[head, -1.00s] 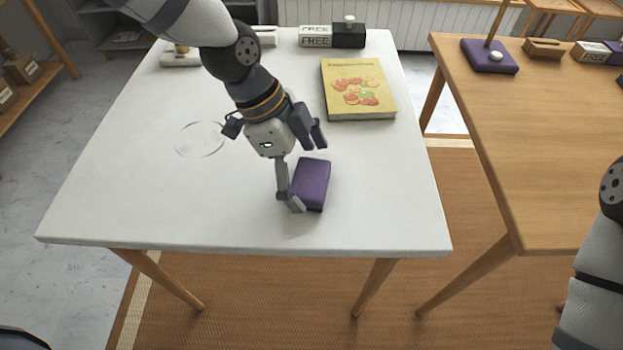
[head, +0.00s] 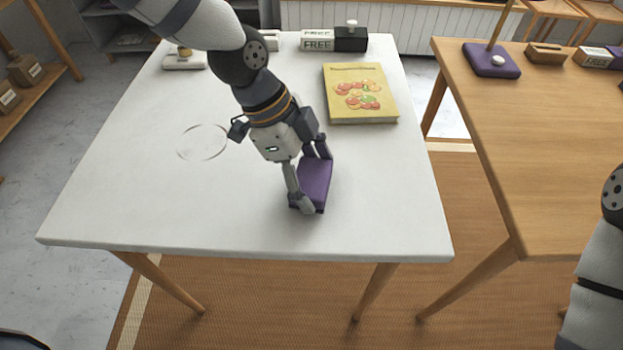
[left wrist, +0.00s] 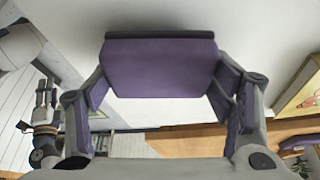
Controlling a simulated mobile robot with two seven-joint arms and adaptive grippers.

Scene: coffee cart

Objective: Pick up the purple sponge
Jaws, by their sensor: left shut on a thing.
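The purple sponge (head: 315,181) is near the front right of the white table in the head view. My left gripper (head: 312,178) points down over it and is shut on it, one finger at its near end and one at its far end. In the left wrist view the sponge (left wrist: 160,68) fills the space between the two fingers. I cannot tell whether it still touches the table. My right gripper (left wrist: 46,98) shows small at the left of the left wrist view, and its opening is unclear.
A yellow book (head: 360,93) lies behind the sponge on the white table (head: 120,205). Boxes stand at the table's back edge. A wooden table (head: 510,120) with a purple-based stand (head: 492,60) is to the right. The white table's left side is mostly clear.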

